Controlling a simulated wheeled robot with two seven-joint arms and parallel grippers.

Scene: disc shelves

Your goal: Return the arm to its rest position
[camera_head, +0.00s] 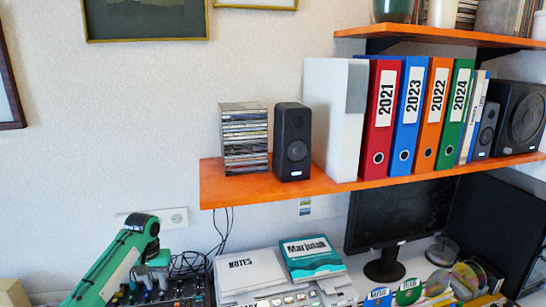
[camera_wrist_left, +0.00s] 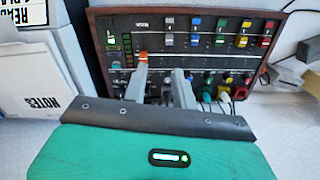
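My green left arm (camera_head: 108,265) comes in from the lower left of the head view and bends down at its wrist. My left gripper (camera_head: 150,282) points down over the mixer panel (camera_head: 190,291). In the left wrist view, the two grey fingers of this gripper (camera_wrist_left: 162,72) stand apart with nothing visible between them. They are over the dark mixer panel (camera_wrist_left: 118,24) with its coloured knobs and plugs. I cannot tell whether the fingertips touch the panel. My right gripper is in neither view.
An orange shelf (camera_head: 240,192) holds a stack of discs (camera_head: 245,140), speakers (camera_head: 292,142) and several binders (camera_head: 380,115). Below are a notes box (camera_head: 250,272), a teal book (camera_head: 312,258) and a monitor (camera_head: 395,215).

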